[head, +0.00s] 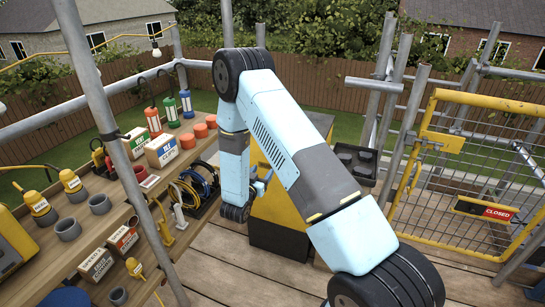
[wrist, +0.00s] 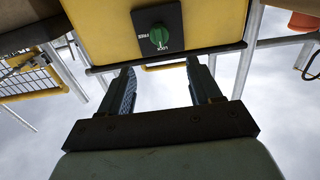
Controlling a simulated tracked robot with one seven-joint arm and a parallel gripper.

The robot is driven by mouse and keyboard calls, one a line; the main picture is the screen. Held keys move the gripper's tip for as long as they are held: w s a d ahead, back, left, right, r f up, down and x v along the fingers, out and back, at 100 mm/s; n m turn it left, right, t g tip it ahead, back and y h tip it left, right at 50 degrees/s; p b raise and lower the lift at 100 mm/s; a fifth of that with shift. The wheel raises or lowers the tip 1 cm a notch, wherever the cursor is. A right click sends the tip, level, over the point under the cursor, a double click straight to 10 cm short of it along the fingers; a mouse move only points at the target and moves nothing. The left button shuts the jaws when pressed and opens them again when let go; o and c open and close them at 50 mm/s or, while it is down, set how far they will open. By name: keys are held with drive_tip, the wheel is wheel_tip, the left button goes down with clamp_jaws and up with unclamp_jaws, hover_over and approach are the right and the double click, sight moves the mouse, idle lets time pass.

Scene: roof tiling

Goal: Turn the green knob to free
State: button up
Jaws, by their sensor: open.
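The green knob (wrist: 159,36) sits on a black plate (wrist: 140,20) on a yellow panel (wrist: 95,30) in the wrist view. Small white labels lie beside and below it, upside down and too small to read surely. A lighter mark shows on the knob, but I cannot tell its exact setting. My gripper (wrist: 161,72) is open and empty, its two fingers apart just short of the panel's edge. The knob lies beyond the fingertips, roughly centred between them, untouched. In the head view the yellow cabinet (head: 284,212) stands beyond my arm; the knob is hidden there.
A wooden shelf (head: 60,251) with cups, boxes and lanterns runs along the left. Scaffold poles (head: 105,120) stand near it. A yellow mesh gate (head: 455,180) with a red closed sign (head: 499,214) is at the right. A black crate (head: 356,162) sits behind the cabinet.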

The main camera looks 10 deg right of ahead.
drive_tip(key=x, duration=1.3)
drive_tip(key=shift+c, duration=0.3)
drive_tip(key=c, duration=0.9)
drive_tip(key=shift+a, duration=0.15)
drive_tip(key=shift+c, duration=0.3)
